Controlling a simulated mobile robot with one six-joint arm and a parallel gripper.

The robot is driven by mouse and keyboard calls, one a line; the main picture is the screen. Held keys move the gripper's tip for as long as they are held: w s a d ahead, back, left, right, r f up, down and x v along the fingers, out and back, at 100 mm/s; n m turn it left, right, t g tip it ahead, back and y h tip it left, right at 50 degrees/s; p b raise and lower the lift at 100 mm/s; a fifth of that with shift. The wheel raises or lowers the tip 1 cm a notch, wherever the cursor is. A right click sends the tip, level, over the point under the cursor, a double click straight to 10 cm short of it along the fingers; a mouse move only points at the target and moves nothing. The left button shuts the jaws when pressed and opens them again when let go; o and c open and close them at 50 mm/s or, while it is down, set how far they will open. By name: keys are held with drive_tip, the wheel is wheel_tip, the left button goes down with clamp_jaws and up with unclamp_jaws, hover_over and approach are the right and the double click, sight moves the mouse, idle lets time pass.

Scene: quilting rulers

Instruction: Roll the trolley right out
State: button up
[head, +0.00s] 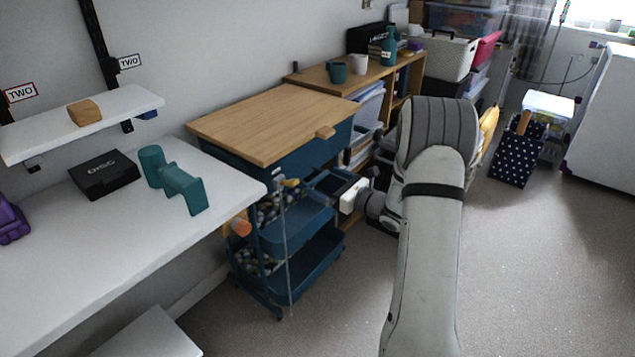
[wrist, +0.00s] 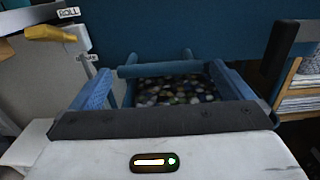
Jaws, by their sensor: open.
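The blue trolley (head: 297,238) has stacked trays and stands under and in front of a wood-topped blue cabinet. Its upper tray holds a speckled mass of small multicoloured pieces, which also shows in the wrist view (wrist: 168,90). My gripper (head: 318,181) is at the trolley's top end, below the cabinet. A horizontal blue bar (wrist: 158,70) of the trolley lies across between the fingertips. I cannot tell whether the fingers touch it.
The wood-topped cabinet (head: 270,122) overhangs the trolley. A yellow-handled stick (head: 287,240) stands at its front; its handle (wrist: 50,33) is at left in the wrist view. A white desk (head: 110,225) is at left, shelves (head: 400,85) behind. Grey floor (head: 540,270) at right is clear.

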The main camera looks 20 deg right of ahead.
sight(319, 179)
drive_tip(key=shift+b+x, duration=0.3)
drive_tip(key=shift+x, duration=1.5)
drive_tip(key=c, duration=1.1)
